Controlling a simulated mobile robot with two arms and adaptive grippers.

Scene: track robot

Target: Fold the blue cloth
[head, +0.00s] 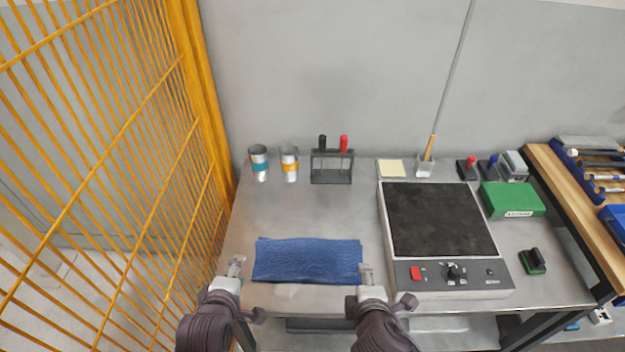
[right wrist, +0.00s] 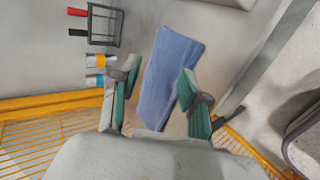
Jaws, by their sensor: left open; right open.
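The blue cloth (head: 307,260) lies flat on the grey metal table near its front edge, as a wide rectangle with slight wrinkles. In the right wrist view the cloth (right wrist: 168,75) shows between and beyond the fingers. My left gripper (head: 237,264) is open and empty, just left of the cloth's left edge. My right gripper (head: 367,272) is open and empty at the cloth's right edge. In the right wrist view its two fingers (right wrist: 157,100) are spread wide. I cannot tell whether either gripper touches the cloth.
A hot plate device (head: 441,222) with a dark top stands right of the cloth. Two cups (head: 259,164) and a tool rack (head: 332,168) stand at the back. A green box (head: 512,200) is at the right. A yellow fence (head: 120,150) borders the left. Bare table lies behind the cloth.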

